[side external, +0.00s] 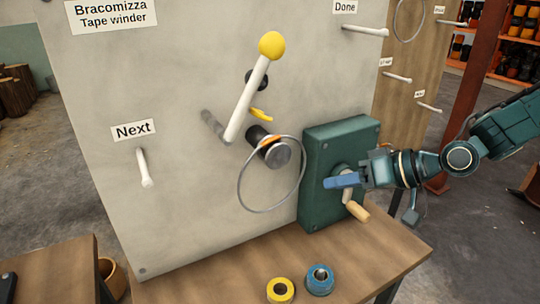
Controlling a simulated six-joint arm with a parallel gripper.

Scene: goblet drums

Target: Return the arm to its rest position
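My arm reaches in from the right edge, and my gripper (338,182) with blue fingers is in front of the dark green box (318,160). The fingers overlap in this view, so their gap is hidden. A crank with a pale arm and a wooden handle (356,210) is on the box's front, just below my gripper. I cannot tell whether the fingers touch the crank; the wooden handle shows clear below them.
The grey panel (100,190) carries a yellow-knobbed lever (250,95), a dark roller (270,150) with a metal ring (240,190), and white pegs (145,168). A yellow roll (280,290) and a blue roll (319,279) lie on the wooden bench (235,275). A red-brown post (475,80) stands behind my arm.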

